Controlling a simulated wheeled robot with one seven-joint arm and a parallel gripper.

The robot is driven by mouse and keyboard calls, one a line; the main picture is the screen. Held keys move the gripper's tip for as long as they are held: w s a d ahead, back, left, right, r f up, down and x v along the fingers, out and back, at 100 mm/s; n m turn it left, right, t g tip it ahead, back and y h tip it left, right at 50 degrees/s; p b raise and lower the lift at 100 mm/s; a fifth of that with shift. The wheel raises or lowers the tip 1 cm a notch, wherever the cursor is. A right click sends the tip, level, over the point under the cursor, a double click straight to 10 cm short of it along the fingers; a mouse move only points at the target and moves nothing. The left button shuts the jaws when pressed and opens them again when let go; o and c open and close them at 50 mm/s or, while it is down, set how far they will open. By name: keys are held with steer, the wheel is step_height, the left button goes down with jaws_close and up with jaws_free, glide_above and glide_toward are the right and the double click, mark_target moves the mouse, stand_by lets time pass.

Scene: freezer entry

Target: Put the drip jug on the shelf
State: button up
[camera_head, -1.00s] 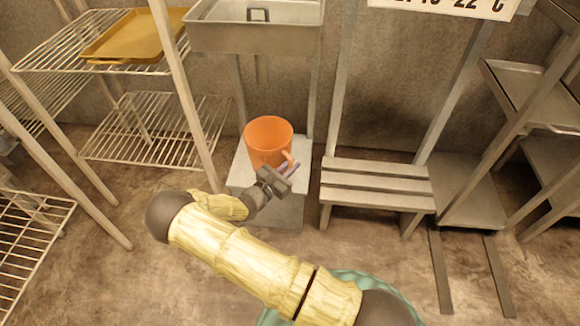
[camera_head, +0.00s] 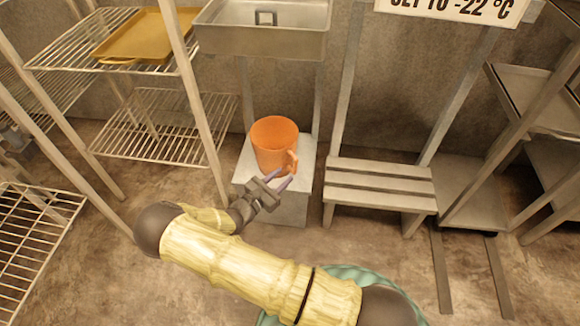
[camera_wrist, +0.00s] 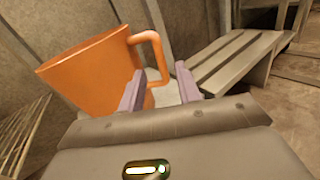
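The drip jug is an orange jug (camera_head: 273,143) standing upright on a pale block (camera_head: 248,172) beneath a metal sink. Its handle faces right and toward me. In the wrist view the jug (camera_wrist: 95,75) fills the upper left, with its handle near the fingers. My gripper (camera_head: 275,181) is open, just in front of the handle, with its two purple fingers (camera_wrist: 160,88) apart and nothing between them. A wire rack shelf (camera_head: 165,122) stands left of the jug, with a higher level (camera_head: 75,58) above it.
A yellow tray (camera_head: 140,40) lies on the upper rack level. The metal sink (camera_head: 262,38) hangs over the block. A slatted bench (camera_head: 380,185) is close on the right, and another wire rack (camera_head: 35,235) is at lower left. The lower rack level looks empty.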

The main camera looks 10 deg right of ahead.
steer(key=p+v, duration=0.1)
steer(key=v, duration=0.4)
steer(key=shift+d, duration=0.15)
stand_by(0.4)
steer(key=s+d+r+m+g+y, duration=0.5)
steer(key=s+d+r+m+g, duration=0.3)
steer(key=m+g, duration=0.4)
steer(key=s+d+r+m+t+y, duration=0.1)
steer(key=s+d+r+m+y, duration=0.1)
steer(key=s+r+m+y, duration=0.2)
steer(key=s+d+r+m+t+y, duration=0.2)
steer(key=s+r+m+y, duration=0.2)
steer(key=r+m, duration=0.4)
step_height(320, 180, up, 2)
steer(key=shift+r+m+t+y, duration=0.2)
steer(key=shift+m+t+y, duration=0.1)
steer(key=shift+y, duration=0.3)
